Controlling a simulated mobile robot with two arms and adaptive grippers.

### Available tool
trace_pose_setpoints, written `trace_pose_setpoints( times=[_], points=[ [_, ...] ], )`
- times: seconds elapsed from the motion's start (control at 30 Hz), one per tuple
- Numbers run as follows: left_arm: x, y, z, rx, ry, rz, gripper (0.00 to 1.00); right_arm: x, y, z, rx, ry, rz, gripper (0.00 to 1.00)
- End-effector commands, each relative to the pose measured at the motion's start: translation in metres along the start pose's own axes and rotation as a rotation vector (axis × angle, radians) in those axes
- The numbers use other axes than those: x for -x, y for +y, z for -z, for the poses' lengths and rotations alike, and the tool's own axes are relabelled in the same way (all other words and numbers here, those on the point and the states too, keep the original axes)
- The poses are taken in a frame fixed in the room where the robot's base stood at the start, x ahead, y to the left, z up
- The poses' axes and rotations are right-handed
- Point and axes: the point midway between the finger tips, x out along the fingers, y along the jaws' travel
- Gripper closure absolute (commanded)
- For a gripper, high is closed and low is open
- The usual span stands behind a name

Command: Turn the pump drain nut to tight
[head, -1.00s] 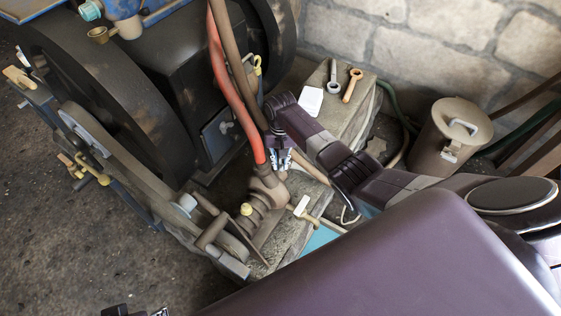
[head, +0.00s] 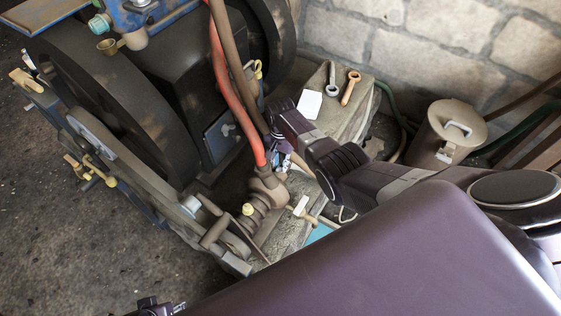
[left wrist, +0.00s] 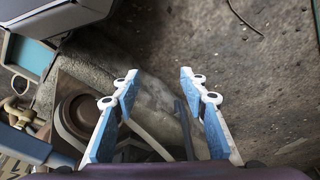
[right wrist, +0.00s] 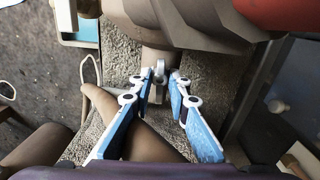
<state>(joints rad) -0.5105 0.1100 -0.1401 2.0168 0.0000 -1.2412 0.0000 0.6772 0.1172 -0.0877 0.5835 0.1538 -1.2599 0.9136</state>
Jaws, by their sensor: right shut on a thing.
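The pump (head: 267,187) stands on the stone block below the red hose (head: 222,90). In the right wrist view its grey body (right wrist: 185,22) fills the top. A short neck comes down from it to the small grey drain nut (right wrist: 161,72). My right gripper (right wrist: 160,82) is shut on this nut, with the blue-padded fingers on either side. In the head view the right gripper (head: 281,150) is beside the pump, and the nut is hidden there. My left gripper (left wrist: 158,76) is open and empty above the floor; only a bit of it (head: 165,306) shows in the head view.
The engine's flywheel (head: 120,110) and belt guard lie left of the pump. A brown handle (right wrist: 140,125) passes under my right fingers. Two wrenches (head: 349,88) and a white card (head: 310,104) lie on the stone block. A lidded can (head: 440,140) stands at the right.

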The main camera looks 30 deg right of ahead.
Motion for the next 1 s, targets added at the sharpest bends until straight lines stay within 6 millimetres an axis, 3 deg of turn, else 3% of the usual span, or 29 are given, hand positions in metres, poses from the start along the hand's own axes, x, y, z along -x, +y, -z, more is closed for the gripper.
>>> trace_pose_setpoints(
  times=[0.3,0.7,0.73,0.8,0.9,1.0],
  points=[
    [-0.013,0.001,-0.005,-0.001,-0.008,-0.001,0.6,0.0,0.0,0.0,-0.083,0.0,0.001,1.0],
    [-0.014,0.001,-0.005,-0.002,-0.008,-0.001,0.6,0.0,0.0,0.0,-0.089,0.001,0.001,1.0],
    [-0.014,0.001,-0.005,-0.002,-0.009,-0.001,0.6,0.0,0.0,0.0,-0.089,0.0,0.001,0.83],
    [-0.014,0.001,-0.005,-0.002,-0.009,-0.001,0.6,0.0,0.0,0.0,-0.089,0.0,0.001,0.75],
    [-0.014,0.001,-0.005,-0.002,-0.009,-0.002,0.6,0.0,0.0,0.0,-0.089,0.0,0.001,0.66],
    [-0.014,0.001,-0.005,-0.002,-0.009,-0.002,0.6,0.0,0.0,0.0,-0.089,0.001,0.001,0.66]
  ],
)
